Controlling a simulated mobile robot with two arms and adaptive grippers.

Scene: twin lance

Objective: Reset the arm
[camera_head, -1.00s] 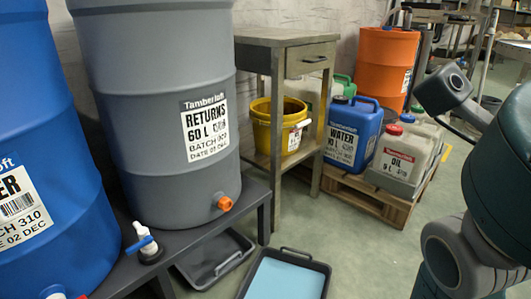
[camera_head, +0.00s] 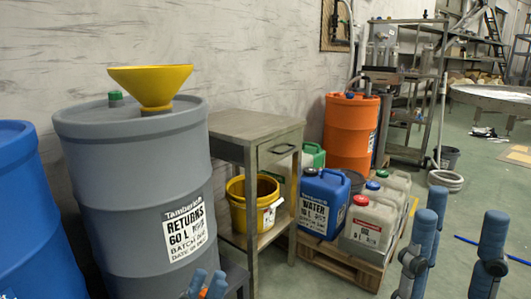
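An orange part, seemingly the barrel's tap, shows between these tips. Whether they touch it I cannot tell, and the rest of that gripper is below the frame.
A yellow funnel (camera_head: 152,85) sits on the grey barrel. A blue barrel (camera_head: 35,230) stands left. A workbench (camera_head: 255,125), yellow bucket (camera_head: 262,208), blue WATER canister (camera_head: 321,204), OIL canister (camera_head: 368,228) and orange barrel (camera_head: 350,135) stand along the wall. Floor at right is mostly clear.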

